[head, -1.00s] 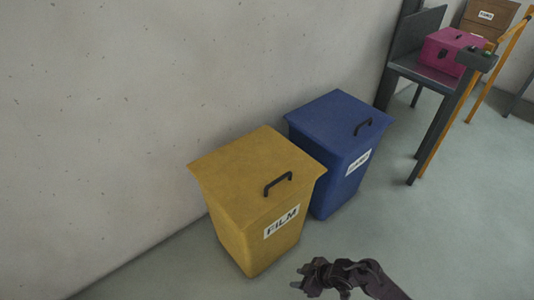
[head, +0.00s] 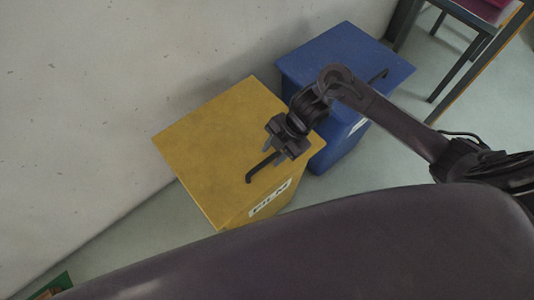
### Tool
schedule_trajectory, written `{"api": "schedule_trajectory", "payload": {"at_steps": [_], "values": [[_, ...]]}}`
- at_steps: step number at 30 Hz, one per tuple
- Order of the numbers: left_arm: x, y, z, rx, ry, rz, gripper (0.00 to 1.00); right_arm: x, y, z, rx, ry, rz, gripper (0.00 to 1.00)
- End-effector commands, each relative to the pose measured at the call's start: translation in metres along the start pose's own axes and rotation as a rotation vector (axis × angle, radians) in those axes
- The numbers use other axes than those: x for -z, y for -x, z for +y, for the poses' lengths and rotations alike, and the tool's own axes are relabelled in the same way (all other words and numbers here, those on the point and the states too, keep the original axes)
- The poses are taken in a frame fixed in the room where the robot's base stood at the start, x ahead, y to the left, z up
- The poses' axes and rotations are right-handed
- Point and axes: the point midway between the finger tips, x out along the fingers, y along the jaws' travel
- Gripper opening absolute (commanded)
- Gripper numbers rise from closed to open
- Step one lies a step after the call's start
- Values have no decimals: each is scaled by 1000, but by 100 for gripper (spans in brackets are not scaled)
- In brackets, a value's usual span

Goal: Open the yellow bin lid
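The yellow bin (head: 215,135) stands against the wall with its flat lid down. A dark bar handle (head: 257,172) sits near the lid's front edge, above a white label reading FILM (head: 270,198). My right gripper (head: 272,153) is over the front right part of the lid, at the far end of the handle. Its two fingers look apart and point down toward the lid. They overlap the handle's end in the picture, and I cannot tell whether they touch it. My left gripper is not in view.
A blue bin (head: 325,55) with its lid down stands close to the right of the yellow bin. The wall (head: 90,90) is right behind both. A dark-framed table (head: 480,18) is at the top right. My own dark body parts cover the lower right.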

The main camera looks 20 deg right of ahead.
Motion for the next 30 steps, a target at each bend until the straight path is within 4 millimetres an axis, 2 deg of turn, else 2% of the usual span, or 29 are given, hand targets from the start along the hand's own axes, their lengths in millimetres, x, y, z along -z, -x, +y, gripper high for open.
{"api": "schedule_trajectory", "payload": {"at_steps": [3,7,12,18,27,30], "values": [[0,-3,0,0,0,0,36,0,-21,-1,2,-4,1,36],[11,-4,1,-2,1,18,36,-1,-35,0,0,-3,0,36],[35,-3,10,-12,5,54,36,0,-42,0,-1,-2,0,36],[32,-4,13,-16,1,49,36,0,-42,0,-1,-2,-1,36],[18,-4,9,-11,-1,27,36,0,-42,0,-1,-2,-1,0],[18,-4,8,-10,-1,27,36,0,-42,0,-1,-2,-1,0]]}}
